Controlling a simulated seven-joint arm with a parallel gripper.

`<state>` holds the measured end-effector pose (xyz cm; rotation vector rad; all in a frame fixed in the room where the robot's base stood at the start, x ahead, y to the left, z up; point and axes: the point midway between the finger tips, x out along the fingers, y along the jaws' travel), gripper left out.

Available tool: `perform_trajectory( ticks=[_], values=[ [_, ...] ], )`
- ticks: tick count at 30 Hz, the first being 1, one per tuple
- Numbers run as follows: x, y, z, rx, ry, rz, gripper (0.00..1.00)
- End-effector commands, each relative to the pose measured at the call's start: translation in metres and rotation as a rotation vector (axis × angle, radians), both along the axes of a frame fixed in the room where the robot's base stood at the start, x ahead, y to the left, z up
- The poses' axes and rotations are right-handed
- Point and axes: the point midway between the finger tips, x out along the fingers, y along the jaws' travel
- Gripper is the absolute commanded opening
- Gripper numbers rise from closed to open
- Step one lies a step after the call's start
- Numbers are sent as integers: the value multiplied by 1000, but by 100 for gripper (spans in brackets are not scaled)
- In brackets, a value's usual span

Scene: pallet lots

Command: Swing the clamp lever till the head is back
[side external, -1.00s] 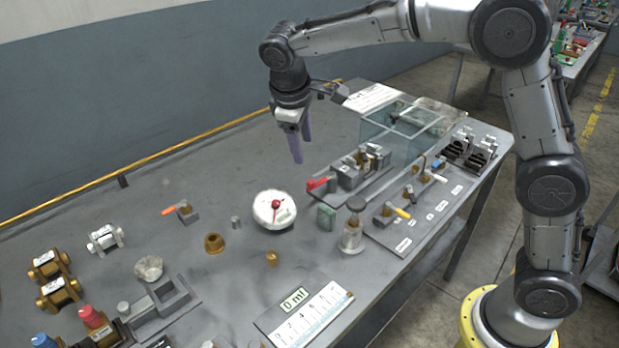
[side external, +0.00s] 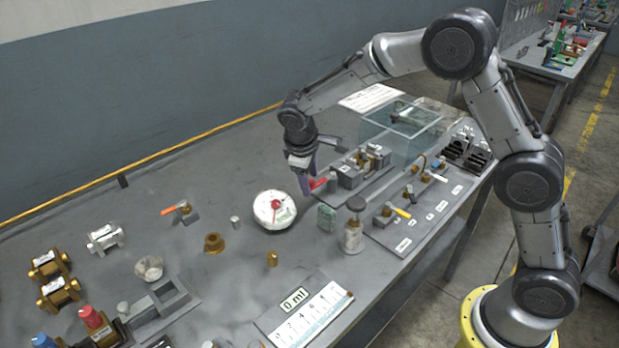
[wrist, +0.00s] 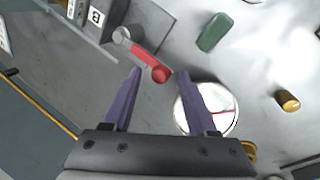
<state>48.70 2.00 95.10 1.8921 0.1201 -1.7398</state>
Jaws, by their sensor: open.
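The red-handled clamp lever (side external: 319,183) sticks out from the left end of a grey fixture (side external: 350,177). In the wrist view the lever (wrist: 145,60) runs from a grey pivot to a rounded red end. My gripper (side external: 306,190) is low over the table beside the lever's red end. In the wrist view its purple fingers (wrist: 158,73) are open, with the red end showing between and just beyond their tips. I cannot tell whether they touch it. The clamp head is not clear in either view.
A round white dial (side external: 275,210) stands just left of my gripper, with a green block (side external: 327,217) and a dark-topped bottle (side external: 353,232) in front. A clear-walled box (side external: 401,128) stands behind the fixture. The table behind the dial is clear.

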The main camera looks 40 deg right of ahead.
Motion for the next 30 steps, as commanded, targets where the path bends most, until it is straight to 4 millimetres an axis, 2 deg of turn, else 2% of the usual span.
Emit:
perform_trajectory(
  ticks=[6, 15, 16, 30],
  values=[
    [0, 0, 0, 0, 0, 0, 56],
    [0, -1, 1, -2, -1, 1, 2],
    [0, -1, 1, -2, -1, 0, 0],
    [1, -3, 2, -5, -4, -1, 0]
  ],
)
